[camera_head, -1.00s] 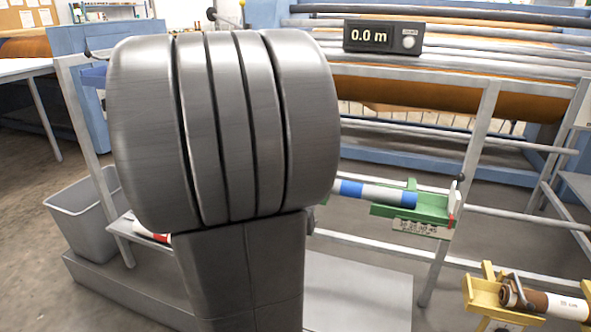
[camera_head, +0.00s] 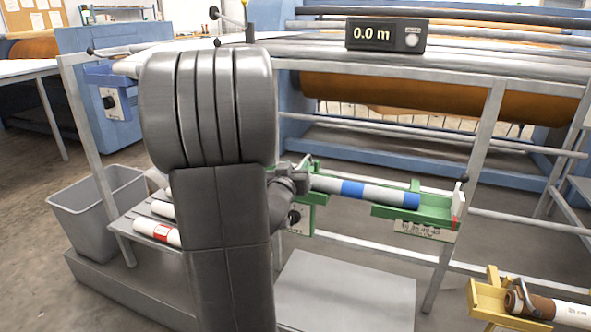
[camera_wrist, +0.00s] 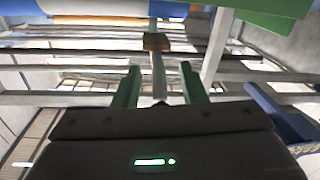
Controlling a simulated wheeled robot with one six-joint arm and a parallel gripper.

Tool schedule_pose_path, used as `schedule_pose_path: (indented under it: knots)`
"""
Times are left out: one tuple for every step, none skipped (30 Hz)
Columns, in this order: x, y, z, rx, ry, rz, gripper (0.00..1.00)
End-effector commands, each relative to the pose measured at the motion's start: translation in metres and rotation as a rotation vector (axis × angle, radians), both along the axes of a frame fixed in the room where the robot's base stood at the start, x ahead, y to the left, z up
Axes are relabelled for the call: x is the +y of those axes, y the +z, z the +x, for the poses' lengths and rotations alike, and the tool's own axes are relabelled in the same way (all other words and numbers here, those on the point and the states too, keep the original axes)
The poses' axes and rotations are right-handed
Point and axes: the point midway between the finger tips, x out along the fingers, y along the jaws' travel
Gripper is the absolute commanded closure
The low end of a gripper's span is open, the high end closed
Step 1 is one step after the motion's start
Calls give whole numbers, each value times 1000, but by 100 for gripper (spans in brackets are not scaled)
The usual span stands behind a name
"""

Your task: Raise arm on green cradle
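The green cradle (camera_head: 412,212) is in the head view, right of my arm, on the front rail of the press frame. A white roll with blue bands (camera_head: 368,193) lies across it. A thin upright piece with a dark tip (camera_head: 463,181) stands at its right end; I cannot tell if it is the cradle's arm. The left part of the cradle (camera_head: 309,212) is partly behind my wrist. My gripper (camera_wrist: 162,86) shows in the wrist view with two green fingers apart. A grey bar with a brown block (camera_wrist: 156,41) shows beyond the gap; nothing appears gripped.
A yellow cradle (camera_head: 487,300) with a brown roll is at the lower right. A grey bin (camera_head: 82,222) and a shelf with white rolls (camera_head: 156,233) are at the left. Metal rails and an upright post (camera_head: 471,165) surround the green cradle. A display reads 0.0 m (camera_head: 386,35).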

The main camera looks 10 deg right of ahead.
Motion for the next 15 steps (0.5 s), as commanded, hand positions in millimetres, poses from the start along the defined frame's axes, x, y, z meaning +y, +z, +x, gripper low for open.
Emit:
schedule_pose_path:
  knots:
    - [-1, 0, 1, 0, 0, 0, 62]
    - [-1, 0, 2, 0, 0, 0, 62]
    - [-1, 0, 2, 0, 0, 0, 62]
    - [-2, 0, 2, 0, 0, 0, 62]
    - [-2, 0, 2, 0, 0, 0, 62]
    - [-1, 0, 2, 0, 0, 0, 62]
    - [-1, 0, 2, 0, 0, 0, 62]
    - [-1, 0, 2, 0, 0, 0, 62]
    - [-1, 0, 2, 0, 0, 0, 62]
    - [-1, 0, 2, 0, 0, 0, 68]
    - [-1, 0, 2, 0, 0, 0, 74]
    - [-1, 0, 2, 0, 0, 0, 82]
    - [-1, 0, 2, 0, 0, 0, 87]
    - [-1, 0, 2, 0, 0, 0, 93]
    - [-1, 0, 2, 0, 0, 0, 100]
